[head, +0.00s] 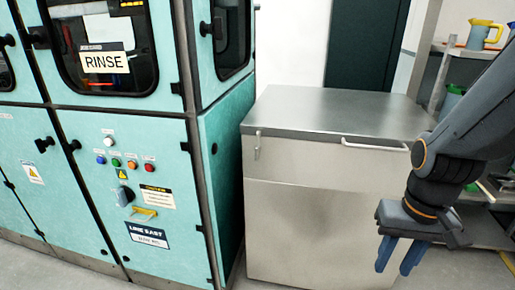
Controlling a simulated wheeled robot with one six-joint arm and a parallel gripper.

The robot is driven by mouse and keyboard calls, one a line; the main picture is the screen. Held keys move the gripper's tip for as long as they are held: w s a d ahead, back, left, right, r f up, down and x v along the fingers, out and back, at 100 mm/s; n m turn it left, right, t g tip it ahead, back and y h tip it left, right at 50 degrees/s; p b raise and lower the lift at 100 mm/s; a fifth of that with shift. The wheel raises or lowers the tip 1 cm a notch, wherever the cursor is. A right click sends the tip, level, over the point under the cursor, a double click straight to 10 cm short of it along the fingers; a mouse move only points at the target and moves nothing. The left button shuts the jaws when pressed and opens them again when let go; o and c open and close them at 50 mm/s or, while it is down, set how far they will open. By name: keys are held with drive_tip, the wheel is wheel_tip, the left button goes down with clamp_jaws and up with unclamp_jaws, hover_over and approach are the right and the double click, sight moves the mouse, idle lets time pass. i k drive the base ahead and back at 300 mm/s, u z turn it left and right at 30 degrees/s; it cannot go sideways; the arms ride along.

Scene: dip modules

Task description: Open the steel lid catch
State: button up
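A steel cabinet (320,225) stands in the middle of the head view with a flat steel lid (335,112) on top, lying shut. A small steel lid catch (257,146) hangs upright on the upper left of its front face. A bar handle (375,145) runs along the front at the upper right. My gripper (398,268) is at the lower right, in front of the cabinet and pointing down, well apart from the catch. Its two blue fingers are apart with nothing seen between them.
Shelves (470,50) with a yellow jug (484,34) stand at the right. Grey floor (480,272) shows at the lower right.

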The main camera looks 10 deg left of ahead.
sight(258, 146)
drive_tip(key=u, duration=1.7)
drive_tip(key=k, duration=0.7)
drive_tip(key=z, duration=1)
drive_tip(key=i, duration=1)
drive_tip(key=z, duration=0.05)
